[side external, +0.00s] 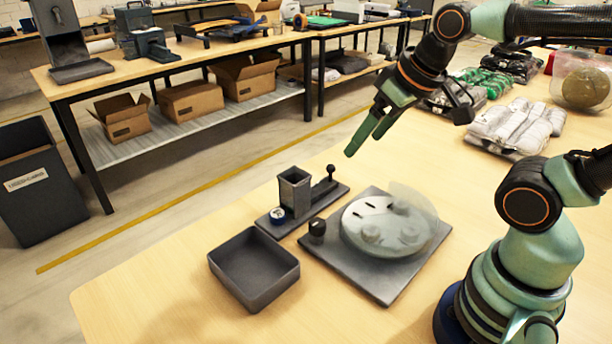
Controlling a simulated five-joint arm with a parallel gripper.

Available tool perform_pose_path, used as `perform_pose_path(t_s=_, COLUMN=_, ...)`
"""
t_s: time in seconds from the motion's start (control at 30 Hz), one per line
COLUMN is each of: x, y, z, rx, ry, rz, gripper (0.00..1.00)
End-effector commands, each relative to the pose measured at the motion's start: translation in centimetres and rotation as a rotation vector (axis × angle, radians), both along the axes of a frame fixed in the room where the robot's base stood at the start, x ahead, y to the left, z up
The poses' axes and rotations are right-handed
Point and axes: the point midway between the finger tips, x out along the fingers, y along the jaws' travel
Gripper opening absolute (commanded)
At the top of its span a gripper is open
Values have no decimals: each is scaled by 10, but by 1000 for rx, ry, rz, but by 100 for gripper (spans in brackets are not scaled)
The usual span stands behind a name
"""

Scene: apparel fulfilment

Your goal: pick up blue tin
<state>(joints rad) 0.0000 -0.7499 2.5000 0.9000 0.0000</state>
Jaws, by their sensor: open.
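A small round tin with a blue rim and a pale top (278,215) sits at the front of the grey fixture (331,196), at the foot of its square upright tube (295,191). It appears tilted or on its side; I cannot tell exactly which. My gripper (368,138) is open and empty. It hangs in the air above the table, up and to the right of the tin, with its green fingers pointing down and left. It is well apart from the tin.
An empty dark tray (284,286) stands in front of the fixture. A grey plate (388,292) with a round disc (360,222), a clear cover and a black knob (317,228) is to the right. Folded packed garments (517,127) lie at the back right. The front left of the table is clear.

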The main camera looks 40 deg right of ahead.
Motion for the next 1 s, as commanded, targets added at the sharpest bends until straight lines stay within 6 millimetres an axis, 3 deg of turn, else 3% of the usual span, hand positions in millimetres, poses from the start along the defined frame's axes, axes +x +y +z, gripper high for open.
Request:
perform_pose_path(t_s=0.37, x=8, y=2, z=2, rx=42, ry=25, rz=-75, gripper=84)
perform_pose_path(t_s=0.67, x=62, y=16, z=0, rx=262, ry=170, rz=-571, gripper=84)
perform_pose_path(t_s=0.87, x=104, y=29, z=-18, rx=372, ry=257, rz=-961, gripper=84)
perform_pose_path(t_s=1.0, x=132, y=40, z=-41, rx=423, ry=304, rz=-1244, gripper=84)
